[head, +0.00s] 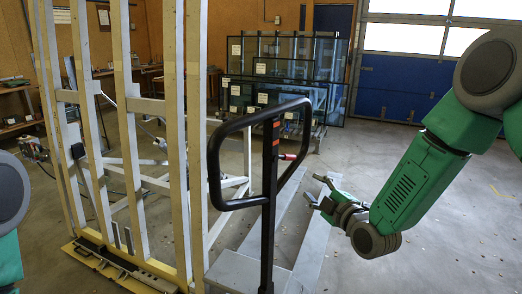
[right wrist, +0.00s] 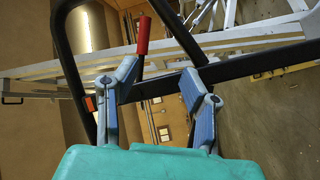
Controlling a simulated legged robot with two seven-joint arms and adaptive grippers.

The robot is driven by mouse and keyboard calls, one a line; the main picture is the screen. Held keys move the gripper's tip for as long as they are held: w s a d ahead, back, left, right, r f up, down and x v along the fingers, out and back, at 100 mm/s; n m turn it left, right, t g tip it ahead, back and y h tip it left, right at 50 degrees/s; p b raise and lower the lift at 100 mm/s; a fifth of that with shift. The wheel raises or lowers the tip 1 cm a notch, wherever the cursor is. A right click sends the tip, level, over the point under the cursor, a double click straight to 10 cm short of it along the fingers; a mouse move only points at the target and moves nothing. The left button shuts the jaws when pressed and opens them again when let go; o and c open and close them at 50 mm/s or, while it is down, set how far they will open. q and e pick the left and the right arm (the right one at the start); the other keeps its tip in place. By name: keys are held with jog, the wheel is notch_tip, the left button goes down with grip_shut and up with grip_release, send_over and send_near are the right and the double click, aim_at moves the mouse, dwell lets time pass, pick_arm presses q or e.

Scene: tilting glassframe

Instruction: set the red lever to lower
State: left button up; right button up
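The red lever (head: 289,157) sticks out to the right of the black post inside the black loop handle (head: 213,170) in the head view. In the right wrist view the red lever (right wrist: 142,35) points up, its dark stem near the left fingertip; I cannot tell whether they touch. My right gripper (head: 315,188) is open, to the right of the lever and slightly lower in the head view. In the right wrist view the gripper (right wrist: 160,80) has its fingers apart, with part of the black handle frame beyond them. My left gripper is out of view.
A tall pale frame (head: 173,120) with upright beams stands at the left. Behind the handle, a rack of glass panes (head: 300,70) stands near the back wall. The grey floor (head: 440,210) at the right is mostly clear.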

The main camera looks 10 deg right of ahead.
aim_at(291, 159)
jog(key=shift+n+t, duration=0.3)
jog(key=x, duration=0.4)
jog(key=r+p+x, duration=0.1)
jog(key=x, duration=0.4)
jog(key=r+x, duration=0.1)
jog(key=x, duration=0.3)
jog(key=shift+w+a+r, duration=0.1)
jog(key=shift+a+r, duration=0.05)
jog(key=shift+a, duration=0.3)
jog(key=shift+w+d, duration=0.15)
jog(key=shift+w, duration=0.5)
jog(key=shift+w+d, duration=0.2)
jog(key=shift+d, duration=0.1)
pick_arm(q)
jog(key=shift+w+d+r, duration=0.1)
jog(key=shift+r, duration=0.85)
pick_arm(e)
jog(key=shift+a, duration=0.4)
grip_shut()
